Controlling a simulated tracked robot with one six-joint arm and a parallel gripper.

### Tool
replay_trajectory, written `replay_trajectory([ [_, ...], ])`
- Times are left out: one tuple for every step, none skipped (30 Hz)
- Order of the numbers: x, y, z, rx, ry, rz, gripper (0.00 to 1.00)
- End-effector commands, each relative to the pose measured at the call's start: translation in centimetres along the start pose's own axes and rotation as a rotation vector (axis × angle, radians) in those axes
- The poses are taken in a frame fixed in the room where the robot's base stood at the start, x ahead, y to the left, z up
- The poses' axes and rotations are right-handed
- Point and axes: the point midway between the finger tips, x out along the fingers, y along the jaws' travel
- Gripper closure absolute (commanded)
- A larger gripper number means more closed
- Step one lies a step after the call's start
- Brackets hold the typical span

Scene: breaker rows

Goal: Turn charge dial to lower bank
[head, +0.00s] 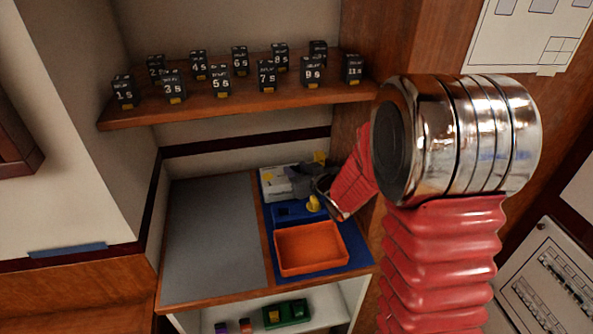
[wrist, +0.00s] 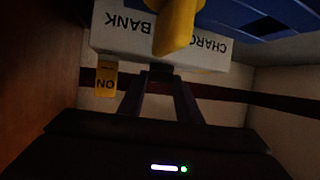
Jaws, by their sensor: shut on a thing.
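The charge unit is a white box (head: 275,184) with a grey part at the back of the counter. In the wrist view its face (wrist: 108,32) carries upside-down lettering, "CHARGE BANK", partly covered by a yellow dial handle (wrist: 176,28). A yellow piece (head: 313,203) shows in front of the unit in the head view. My gripper (wrist: 160,74) is at the lettered face, its two dark fingers close together and shut on the charge dial. The grip itself is mostly hidden. A yellow "ON" tag (wrist: 105,80) shows beside the fingers.
An orange tray (head: 310,248) sits on a blue mat (head: 352,257) in front of the unit. A grey panel (head: 212,240) at left is bare. Above, a wooden shelf (head: 235,107) holds several dark labelled blocks. A wooden wall (wrist: 35,90) is close by.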

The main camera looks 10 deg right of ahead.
Motion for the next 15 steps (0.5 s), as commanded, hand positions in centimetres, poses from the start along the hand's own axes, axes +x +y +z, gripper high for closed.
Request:
replay_trajectory([
  [0.08, 0.16, -0.59, -0.007, 0.013, -0.010, 0.91],
  [0.08, 0.19, -0.60, -0.010, 0.013, -0.018, 0.91],
  [0.08, 0.23, -0.62, -0.015, 0.014, -0.028, 0.91],
  [0.09, 0.26, -0.65, -0.017, 0.014, -0.035, 0.91],
  [0.09, 0.26, -0.66, -0.021, 0.014, -0.043, 0.91],
  [0.10, 0.28, -0.68, -0.026, 0.014, -0.053, 0.91],
  [0.10, 0.32, -0.68, -0.028, 0.014, -0.061, 0.91],
  [0.10, 0.34, -0.68, -0.032, 0.014, -0.069, 0.91],
  [0.09, 0.39, -0.69, -0.036, 0.014, -0.079, 0.91],
  [0.09, 0.41, -0.70, -0.039, 0.015, -0.087, 0.91],
  [0.09, 0.40, -0.71, -0.043, 0.015, -0.095, 0.91],
  [0.09, 0.42, -0.73, -0.047, 0.015, -0.106, 0.91],
  [0.09, 0.44, -0.73, -0.050, 0.015, -0.114, 0.91],
  [0.09, 0.48, -0.73, -0.054, 0.015, -0.122, 0.91],
  [0.08, 0.54, -0.72, -0.058, 0.014, -0.132, 0.91],
])
